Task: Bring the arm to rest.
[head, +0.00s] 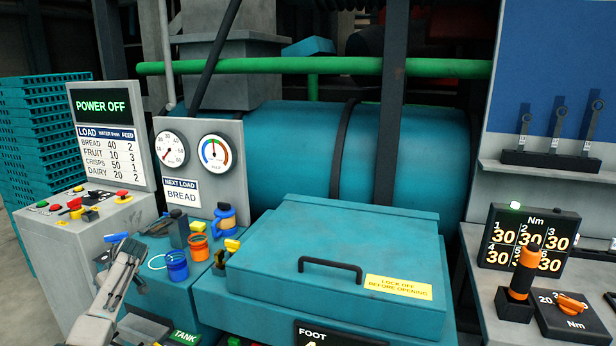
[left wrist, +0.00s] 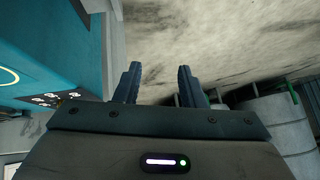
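My left arm (head: 112,285) comes in at the lower left of the head view, in front of the control panel and the teal machine. I cannot clearly make out its fingertips there. In the left wrist view my left gripper (left wrist: 157,82) has its two dark fingers apart, with nothing between them. Bare concrete floor (left wrist: 225,35) shows beyond them. My right arm and gripper are not in view.
A teal machine with a closed lid (head: 340,240) fills the middle. Blue (head: 177,266) and orange (head: 198,247) rings sit beside it, near gauges (head: 214,152). A "POWER OFF" panel (head: 103,105) stands left. A torque bench with an orange-handled tool (head: 525,270) stands right.

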